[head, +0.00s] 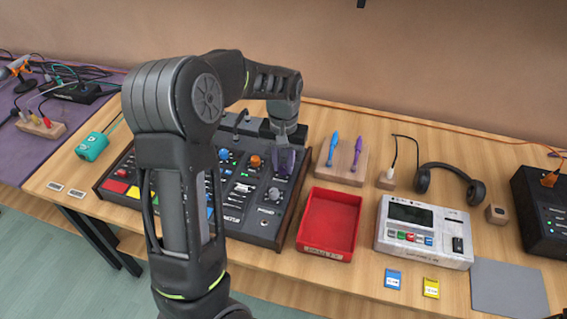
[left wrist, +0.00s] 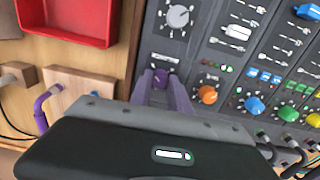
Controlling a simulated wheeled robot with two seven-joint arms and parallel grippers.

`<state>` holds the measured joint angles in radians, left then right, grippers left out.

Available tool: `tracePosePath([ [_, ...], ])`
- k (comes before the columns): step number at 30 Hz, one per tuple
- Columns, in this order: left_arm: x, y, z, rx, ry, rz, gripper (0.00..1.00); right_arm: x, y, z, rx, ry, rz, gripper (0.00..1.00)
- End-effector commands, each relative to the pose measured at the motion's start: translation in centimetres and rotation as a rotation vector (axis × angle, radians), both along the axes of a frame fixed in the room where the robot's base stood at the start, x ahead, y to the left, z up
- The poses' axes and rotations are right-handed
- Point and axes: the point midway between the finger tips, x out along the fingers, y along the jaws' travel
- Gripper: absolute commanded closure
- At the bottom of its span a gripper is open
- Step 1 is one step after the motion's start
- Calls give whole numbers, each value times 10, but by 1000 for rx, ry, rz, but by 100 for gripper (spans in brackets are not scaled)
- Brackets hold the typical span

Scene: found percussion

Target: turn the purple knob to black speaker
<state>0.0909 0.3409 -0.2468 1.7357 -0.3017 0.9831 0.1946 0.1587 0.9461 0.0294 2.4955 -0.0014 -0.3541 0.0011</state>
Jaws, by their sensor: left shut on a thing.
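The purple knob (left wrist: 160,77) is on the dark mixer panel (head: 256,222), near the panel's edge. It shows in the left wrist view between the fingertips of my left gripper (head: 284,165). The gripper points down at the panel's upper right part and is shut on the knob. In the head view the fingers hide the knob. I cannot make out a black speaker mark or where the knob points. My right gripper is in neither view.
An orange knob (left wrist: 208,94) and a large grey dial (left wrist: 178,16) are close to the purple knob. A red tray (head: 330,251), a wooden block with blue and purple tools (head: 340,170), a white device (head: 424,252) and headphones (head: 450,167) lie to the right. My left arm covers the panel's middle.

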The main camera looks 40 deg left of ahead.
Motion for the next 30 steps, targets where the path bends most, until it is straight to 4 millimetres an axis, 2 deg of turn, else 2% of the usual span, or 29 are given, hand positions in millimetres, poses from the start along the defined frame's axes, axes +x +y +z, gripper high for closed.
tracePosePath([
  [16, 0, 0, 0, 1, -1, -38, 100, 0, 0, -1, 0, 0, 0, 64],
  [17, 0, 0, 0, 1, -1, -38, 76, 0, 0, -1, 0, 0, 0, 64],
  [18, 0, 0, 0, 1, 0, -38, 73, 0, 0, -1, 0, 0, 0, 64],
  [24, 0, 0, 0, 0, 0, -37, 56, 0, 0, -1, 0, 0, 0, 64],
  [30, 0, 0, 0, 0, 0, -37, 56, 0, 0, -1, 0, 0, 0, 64],
])
